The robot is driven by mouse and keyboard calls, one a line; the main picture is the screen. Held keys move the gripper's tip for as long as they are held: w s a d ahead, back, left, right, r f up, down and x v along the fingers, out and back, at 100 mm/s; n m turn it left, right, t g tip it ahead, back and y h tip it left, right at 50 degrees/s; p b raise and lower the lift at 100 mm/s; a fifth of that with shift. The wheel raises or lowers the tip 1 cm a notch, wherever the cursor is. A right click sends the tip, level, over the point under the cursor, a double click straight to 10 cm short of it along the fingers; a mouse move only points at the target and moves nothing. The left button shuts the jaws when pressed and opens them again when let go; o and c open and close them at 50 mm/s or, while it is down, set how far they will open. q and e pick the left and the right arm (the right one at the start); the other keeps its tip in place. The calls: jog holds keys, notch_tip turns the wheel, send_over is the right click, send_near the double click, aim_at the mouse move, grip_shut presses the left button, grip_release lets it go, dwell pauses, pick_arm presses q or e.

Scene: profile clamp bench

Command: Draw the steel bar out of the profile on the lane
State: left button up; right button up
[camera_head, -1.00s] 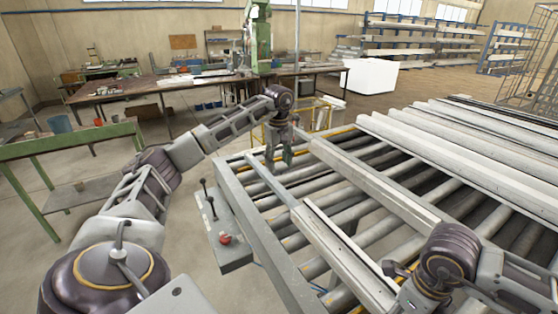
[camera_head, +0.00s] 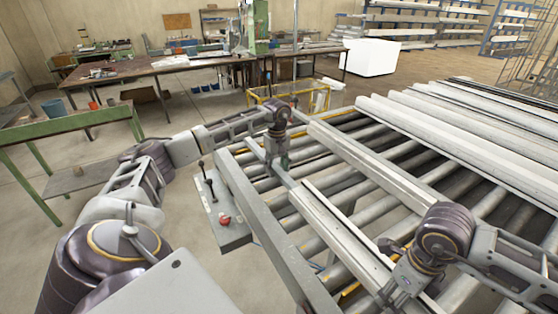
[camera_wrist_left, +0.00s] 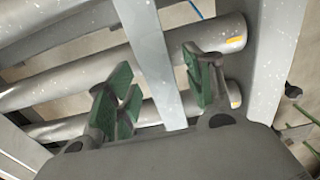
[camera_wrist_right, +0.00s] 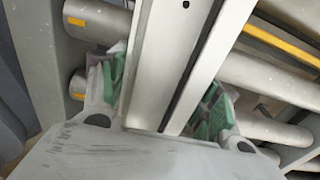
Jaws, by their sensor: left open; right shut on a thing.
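The light aluminium profile (camera_head: 328,225) lies on the roller lane, running from the middle toward the lower right in the head view. The thin grey steel bar (camera_head: 252,148) sticks out of its far end. My left gripper (camera_head: 278,163) is over this bar, open. In the left wrist view the bar (camera_wrist_left: 150,62) passes between the spread green fingers, with gaps at both sides. My right gripper (camera_head: 402,292) is shut on the profile near the lower right. In the right wrist view the green fingers flank the profile (camera_wrist_right: 163,60). The bar's part inside the profile is hidden.
Another profile (camera_head: 375,165) lies on the lane to the right, with several more beyond it. Grey rollers (camera_head: 325,170) and the lane's side rail (camera_head: 262,225) surround the work. A control box (camera_head: 228,232) with a red button and lever stands left of the lane.

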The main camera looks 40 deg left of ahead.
pick_arm(q)
jog(key=shift+f, duration=0.45)
jog(key=shift+c, duration=0.2)
grip_shut()
